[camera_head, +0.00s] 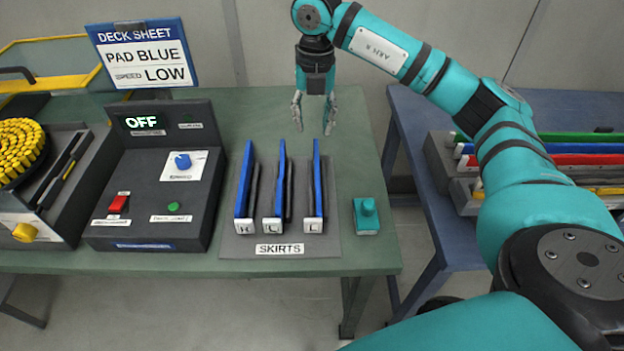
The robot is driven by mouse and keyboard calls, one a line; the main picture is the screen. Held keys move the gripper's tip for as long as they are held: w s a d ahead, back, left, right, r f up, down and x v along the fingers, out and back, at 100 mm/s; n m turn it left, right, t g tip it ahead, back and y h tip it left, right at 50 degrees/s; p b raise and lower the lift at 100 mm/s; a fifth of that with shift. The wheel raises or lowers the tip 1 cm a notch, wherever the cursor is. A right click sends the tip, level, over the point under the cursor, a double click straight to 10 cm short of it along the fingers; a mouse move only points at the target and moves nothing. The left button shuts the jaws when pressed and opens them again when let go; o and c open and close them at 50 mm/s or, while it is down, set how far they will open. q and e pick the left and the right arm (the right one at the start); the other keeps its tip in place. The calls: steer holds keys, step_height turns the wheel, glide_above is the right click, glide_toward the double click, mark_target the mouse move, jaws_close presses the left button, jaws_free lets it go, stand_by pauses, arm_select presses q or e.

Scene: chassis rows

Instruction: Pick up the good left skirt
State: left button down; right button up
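Three blue skirts stand side by side in a grey holder (240,245) labelled SKIRTS. The left skirt (245,180) has a white end tag whose letter is too small to read surely. The middle skirt (281,180) and the right skirt (317,180) have tags that look like L. I cannot tell from here whether any skirt is damaged. My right gripper (314,114) hangs fingers down with its fingers apart, empty, beyond the far ends of the middle and right skirts. My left gripper is not in view.
A dark control box (150,180) showing OFF stands left of the holder, with a DECK SHEET sign (142,52) behind it. A teal block with a knob (366,216) sits right of the holder. A blue table (445,220) with coloured bars stands at right.

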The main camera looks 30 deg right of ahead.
steer(key=p, duration=0.3)
glide_above(317, 174)
step_height(317, 174, down, 12)
steer(key=shift+a+r, duration=0.1)
steer(key=shift+r, duration=0.1)
step_height(317, 174, down, 4)
steer(key=shift+s+f+p, duration=0.1)
steer(key=shift+s+p, duration=0.05)
steer(key=shift+p, duration=0.6)
steer(key=shift+f, duration=0.55)
jaws_close()
steer(key=shift+r, duration=0.1)
